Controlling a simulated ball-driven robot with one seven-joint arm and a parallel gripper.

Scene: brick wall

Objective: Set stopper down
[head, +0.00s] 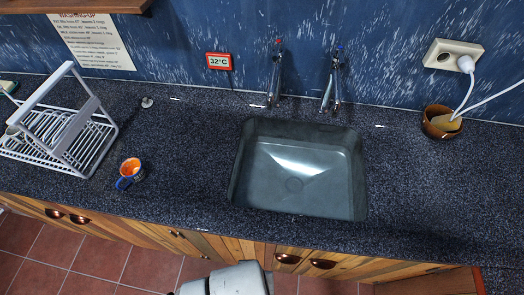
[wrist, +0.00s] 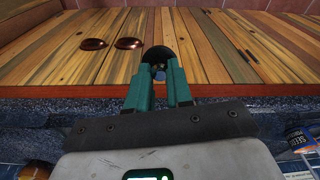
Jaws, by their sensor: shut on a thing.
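My gripper (wrist: 160,76) shows in the wrist view with its two teal fingers shut on a dark round stopper (wrist: 159,54). The stopper sits between the fingertips, in front of the wooden cupboard fronts; its lower part is partly hidden by the fingers. In the head view only a grey part of my arm shows at the bottom edge, and the fingers and stopper cannot be made out there. The grey sink (head: 250,180) is set in the middle of the counter.
Two taps (head: 275,75) rise behind the sink. Counter beside the sink is clear.

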